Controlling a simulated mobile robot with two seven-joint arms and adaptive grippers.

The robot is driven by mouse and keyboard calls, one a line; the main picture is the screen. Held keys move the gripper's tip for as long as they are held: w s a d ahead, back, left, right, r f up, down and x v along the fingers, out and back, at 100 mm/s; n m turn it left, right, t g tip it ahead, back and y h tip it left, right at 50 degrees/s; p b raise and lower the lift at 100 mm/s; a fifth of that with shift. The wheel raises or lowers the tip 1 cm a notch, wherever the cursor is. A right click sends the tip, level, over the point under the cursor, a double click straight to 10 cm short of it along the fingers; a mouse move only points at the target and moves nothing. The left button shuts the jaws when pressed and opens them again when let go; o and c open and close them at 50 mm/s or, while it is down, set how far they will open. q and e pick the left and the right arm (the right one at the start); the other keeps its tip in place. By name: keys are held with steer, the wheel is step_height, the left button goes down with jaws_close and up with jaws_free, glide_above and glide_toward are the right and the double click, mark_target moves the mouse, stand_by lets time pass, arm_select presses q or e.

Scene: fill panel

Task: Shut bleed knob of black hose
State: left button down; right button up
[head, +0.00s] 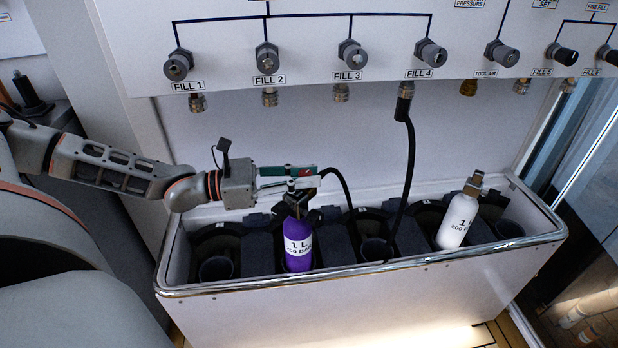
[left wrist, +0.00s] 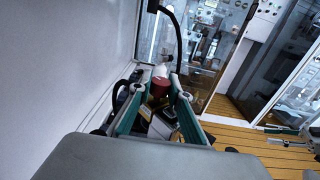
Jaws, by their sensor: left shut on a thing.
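The black hose (head: 410,165) hangs from the FILL 4 outlet (head: 405,92) into the trough, and a black hose length rises to the top of the purple bottle (head: 298,245). The bottle stands upright in a trough slot. My left gripper (head: 306,178) is at the bottle's top fitting. In the left wrist view, its green fingers (left wrist: 158,92) are shut on a red knob (left wrist: 159,86), which appears to be the bleed knob. The hose also shows above the knob there (left wrist: 178,35). The knob's turn position cannot be read.
A white bottle (head: 459,218) leans in a slot at the right of the trough (head: 360,268). The panel above carries several fill valves, including FILL 3 (head: 352,54) and FILL 4 (head: 431,53). Several trough slots are empty. A glass door stands at the right.

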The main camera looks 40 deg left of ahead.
stand_by(0.6)
arm_select(q)
steer(key=c, duration=1.8)
jaws_free()
steer(key=shift+c, duration=0.2)
steer(key=shift+s+a, duration=0.25)
steer(key=shift+s, duration=0.4)
steer(key=v, duration=1)
steer(key=shift+a, duration=0.45)
